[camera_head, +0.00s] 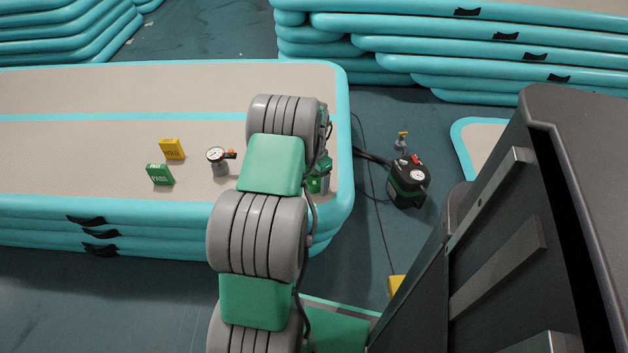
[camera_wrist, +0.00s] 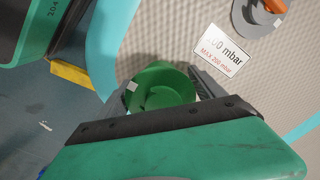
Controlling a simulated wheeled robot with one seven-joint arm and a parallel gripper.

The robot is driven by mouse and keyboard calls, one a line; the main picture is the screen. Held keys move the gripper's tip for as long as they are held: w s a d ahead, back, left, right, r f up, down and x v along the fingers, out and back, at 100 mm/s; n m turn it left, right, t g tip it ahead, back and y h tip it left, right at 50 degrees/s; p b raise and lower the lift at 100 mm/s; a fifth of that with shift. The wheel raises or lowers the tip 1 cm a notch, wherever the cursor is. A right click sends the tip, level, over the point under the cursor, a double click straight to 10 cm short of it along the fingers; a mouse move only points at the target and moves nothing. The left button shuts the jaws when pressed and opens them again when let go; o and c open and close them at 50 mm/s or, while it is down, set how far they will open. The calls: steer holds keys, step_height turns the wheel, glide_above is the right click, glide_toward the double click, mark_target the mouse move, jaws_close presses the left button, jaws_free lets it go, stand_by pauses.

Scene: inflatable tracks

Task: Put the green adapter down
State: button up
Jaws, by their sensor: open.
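The green adapter (camera_wrist: 160,88) is a round, hollow green piece over the beige track top, close to its turquoise edge, in the wrist view. It also shows in the head view (camera_head: 314,184), low beside my arm and partly hidden by it. It seems to stand on the track (camera_head: 100,85), but its underside is hidden. In the head view my gripper (camera_head: 323,164) is mostly hidden behind my arm.
A green PASS block (camera_head: 159,174), a yellow HOLD block (camera_head: 171,149) and a gauge (camera_head: 219,160) stand left of my arm. A white pressure label (camera_wrist: 222,52) lies near the adapter. A black pump (camera_head: 408,181) with a hose sits on the floor to the right.

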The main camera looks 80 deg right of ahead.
step_height(320, 180, up, 12)
steer(key=p, duration=0.3)
steer(key=shift+r, duration=0.2)
steer(key=w+a+r+n, duration=0.6)
steer(key=w+a, duration=0.5)
steer(key=w, duration=0.2)
steer(key=w+a+r+n, duration=0.5)
steer(key=w+a, duration=0.7)
steer(key=w+a+r+n+t, duration=0.1)
steer(key=w+a+r+n, duration=0.15)
steer(key=a+n, duration=0.75)
steer(key=s+a+n, duration=0.1)
steer(key=s+a, duration=0.2)
steer(key=a, duration=0.7)
steer(key=s+a+n+t, duration=0.1)
steer(key=s+a+n, duration=0.1)
steer(key=a, duration=0.8)
steer(key=shift+s+a, duration=0.3)
steer(key=shift+s, duration=0.2)
steer(key=shift+f, duration=0.1)
steer(key=shift+c, duration=0.5)
